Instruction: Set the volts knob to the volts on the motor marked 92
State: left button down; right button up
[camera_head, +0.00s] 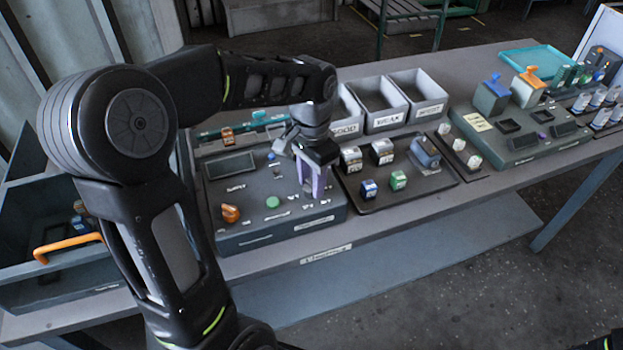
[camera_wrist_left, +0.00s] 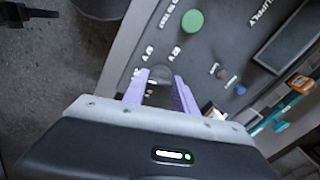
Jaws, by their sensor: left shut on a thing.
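My left gripper (camera_head: 314,188) reaches down onto the right part of the supply panel (camera_head: 240,187). Its purple fingers are shut on a small dark knob (camera_wrist_left: 158,82), which they mostly hide in the head view. In the left wrist view the gripper (camera_wrist_left: 160,90) has small white labels beside the knob, too blurred to read for certain. Several motors stand on the dark tray (camera_head: 440,183), among them a blue one (camera_head: 368,189), a green one (camera_head: 398,181) and a larger grey-blue one (camera_head: 425,151). The number 92 is not legible on any.
The panel also carries an orange knob (camera_head: 230,213), a green button (camera_head: 272,202) and a dark display (camera_head: 230,165). Grey bins (camera_head: 418,95) stand behind the tray. An open blue drawer box with an orange handle (camera_head: 68,246) is left.

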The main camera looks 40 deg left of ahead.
pick_arm(q)
jog(key=m, duration=0.5)
jog(key=shift+m, duration=0.3)
jog(key=m, duration=0.5)
jog(key=shift+p, duration=0.3)
jog(key=m, duration=0.5)
jog(key=shift+r+m, duration=0.1)
jog(key=shift+m, duration=0.3)
jog(key=m+p, duration=0.1)
jog(key=m, duration=0.4)
jog(key=c, duration=1)
grip_release()
